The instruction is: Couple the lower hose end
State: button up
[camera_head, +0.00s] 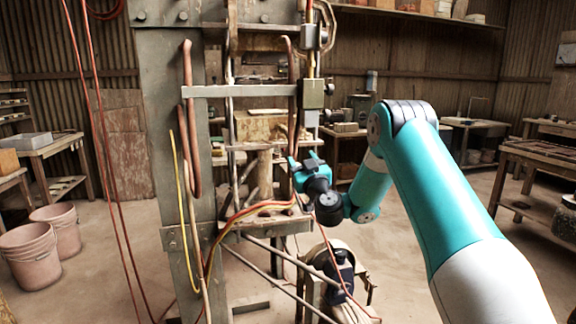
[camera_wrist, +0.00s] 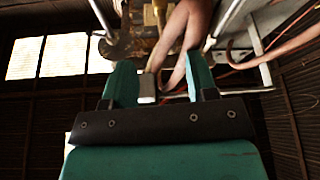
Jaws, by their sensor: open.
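The tile press (camera_head: 258,128) stands in the middle of the head view, a tall worn metal frame with several hoses on it. Red-brown hoses hang along its left post (camera_head: 187,130). Red, orange and yellow hoses (camera_head: 262,207) curve to its lower right side. My gripper (camera_head: 298,165) is at the press's right side, just above these hoses. In the wrist view its two teal fingers (camera_wrist: 162,84) are apart. A pinkish hose (camera_wrist: 178,40) and a small grey metal block (camera_wrist: 147,87) show beyond and between them; contact is not visible. I cannot tell which end is the lower hose end.
A metal valve block (camera_head: 313,95) with a pipe is above my gripper. A motor-like unit (camera_head: 340,268) sits low on the right. Diagonal bars (camera_head: 280,262) cross below the gripper. Two pink buckets (camera_head: 40,245) stand at left. The floor at right is partly clear.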

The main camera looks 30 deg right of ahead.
jog(key=s+a+r+n+g+y+p, duration=0.15)
jog(key=a+r+n+y, duration=0.35)
jog(key=a, duration=0.5)
jog(key=s+a+r+n+g+y+p, duration=0.1)
jog(key=a+r+n+g+y, duration=0.15)
jog(key=a+y, duration=0.55)
jog(key=s+a+n+g+y+p, duration=0.1)
jog(key=s+a+n+g+y, duration=0.1)
jog(key=s+a+g, duration=0.75)
jog(key=s+a+f+g+h+p, duration=0.1)
jog(key=s+a+g+p, duration=0.15)
jog(key=s+a, duration=0.65)
jog(key=s+d+f+m+g+h, duration=0.1)
jog(key=s+d+g+h, duration=0.1)
jog(key=s, duration=0.8)
jog(key=s+d+f+m+g+h, duration=0.1)
jog(key=s+d+f+g+h, duration=0.1)
jog(key=s, duration=0.8)
jog(key=shift+s+d+m+g+h+p, duration=0.15)
jog(key=shift+d+m+g+h+p, duration=0.25)
jog(key=shift+d+g+h, duration=0.7)
jog(key=shift+d+r+y, duration=0.1)
jog(key=shift+d+y, duration=0.05)
jog(key=shift+y, duration=0.15)
